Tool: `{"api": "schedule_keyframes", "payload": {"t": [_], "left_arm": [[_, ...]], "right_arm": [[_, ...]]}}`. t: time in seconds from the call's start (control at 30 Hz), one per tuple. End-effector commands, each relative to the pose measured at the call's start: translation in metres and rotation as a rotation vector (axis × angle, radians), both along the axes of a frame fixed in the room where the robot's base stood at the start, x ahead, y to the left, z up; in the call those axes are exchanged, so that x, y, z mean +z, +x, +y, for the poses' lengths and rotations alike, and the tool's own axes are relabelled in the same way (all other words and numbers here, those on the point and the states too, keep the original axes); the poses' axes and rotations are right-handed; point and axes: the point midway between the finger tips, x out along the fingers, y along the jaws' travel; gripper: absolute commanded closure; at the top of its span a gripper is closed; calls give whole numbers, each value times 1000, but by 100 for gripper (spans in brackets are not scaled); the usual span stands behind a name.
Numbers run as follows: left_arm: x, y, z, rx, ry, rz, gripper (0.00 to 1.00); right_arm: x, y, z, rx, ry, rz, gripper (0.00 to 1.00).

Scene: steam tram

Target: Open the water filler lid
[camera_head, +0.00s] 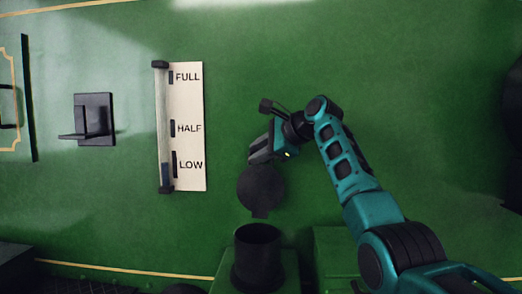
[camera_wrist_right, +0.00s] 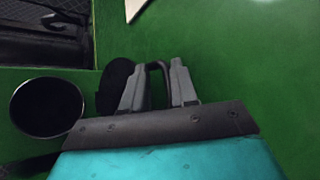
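The water filler lid (camera_head: 261,186) is a dark round disc. It stands raised, tilted up behind the black filler pipe (camera_head: 257,262), whose round mouth is uncovered. My right gripper (camera_head: 260,152) is just above the lid in the head view. Its fingers (camera_wrist_right: 160,84) are apart in the wrist view, with a thin dark curved bar, apparently the lid's handle, between them. Whether they touch it I cannot tell. My left gripper is not in view.
A water gauge plate (camera_head: 193,142) marked FULL, HALF and LOW is on the green wall, left of the lid. A black bracket (camera_head: 96,120) is further left. The green wall (camera_head: 420,80) is bare at the upper right.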

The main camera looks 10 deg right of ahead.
Motion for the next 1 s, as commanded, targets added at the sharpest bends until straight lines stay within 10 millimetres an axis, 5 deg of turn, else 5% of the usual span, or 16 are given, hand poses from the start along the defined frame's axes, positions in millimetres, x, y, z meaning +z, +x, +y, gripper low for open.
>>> {"api": "schedule_keyframes", "payload": {"t": [0.27, 0.7, 1.0], "left_arm": [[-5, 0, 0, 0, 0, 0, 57], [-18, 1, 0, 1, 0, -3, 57], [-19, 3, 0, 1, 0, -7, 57]], "right_arm": [[-2, -8, -6, 2, -1, 14, 67], [47, -73, -53, -1, 0, -1, 67], [61, -93, -66, 1, 1, 0, 67]]}}
